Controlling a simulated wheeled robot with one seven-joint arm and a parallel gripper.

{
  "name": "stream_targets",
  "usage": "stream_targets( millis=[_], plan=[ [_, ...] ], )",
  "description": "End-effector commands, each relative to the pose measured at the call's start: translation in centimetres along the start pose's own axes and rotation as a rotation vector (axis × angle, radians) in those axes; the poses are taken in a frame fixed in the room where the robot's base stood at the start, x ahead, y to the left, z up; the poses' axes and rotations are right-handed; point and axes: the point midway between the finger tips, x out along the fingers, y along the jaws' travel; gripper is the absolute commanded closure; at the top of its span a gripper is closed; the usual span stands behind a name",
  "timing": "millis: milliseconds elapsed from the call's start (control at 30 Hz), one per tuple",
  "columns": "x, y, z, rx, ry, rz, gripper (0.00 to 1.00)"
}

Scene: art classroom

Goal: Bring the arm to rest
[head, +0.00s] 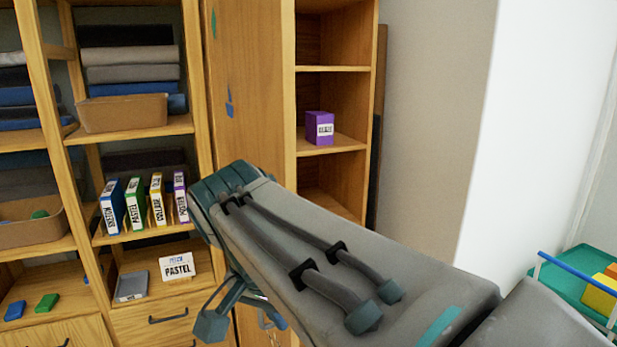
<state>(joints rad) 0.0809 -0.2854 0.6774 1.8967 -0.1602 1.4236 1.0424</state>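My arm (350,260) reaches from the lower right across the middle of the head view, its grey forearm ending in a teal joint in front of the shelving. My gripper (240,318) hangs below that joint, partly hidden behind the forearm. Teal finger parts show at its lower left and near the forearm's underside. I cannot tell how far apart the fingertips are, and no held object shows.
A wooden shelf unit (92,215) on the left holds labelled boxes (135,205), a tan bin (122,113) and a PASTEL card (178,266). A teal cart (575,275) with yellow blocks stands at right.

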Motion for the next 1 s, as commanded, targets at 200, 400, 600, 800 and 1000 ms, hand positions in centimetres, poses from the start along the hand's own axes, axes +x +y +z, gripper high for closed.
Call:
stream_targets(
  millis=[200,400,600,800,1000],
  plan=[
    [6.6,7.0,-2.3,-0.175,-0.048,-0.073,0.68],
    [11.7,12.3,-1.8,-0.31,-0.053,-0.18,0.68],
    [14.3,14.6,-0.8,-0.377,-0.037,-0.243,0.68],
    [14.7,14.8,-0.6,-0.392,-0.034,-0.252,0.68],
    [14.7,14.8,-0.6,-0.391,-0.034,-0.251,0.68]
  ],
)
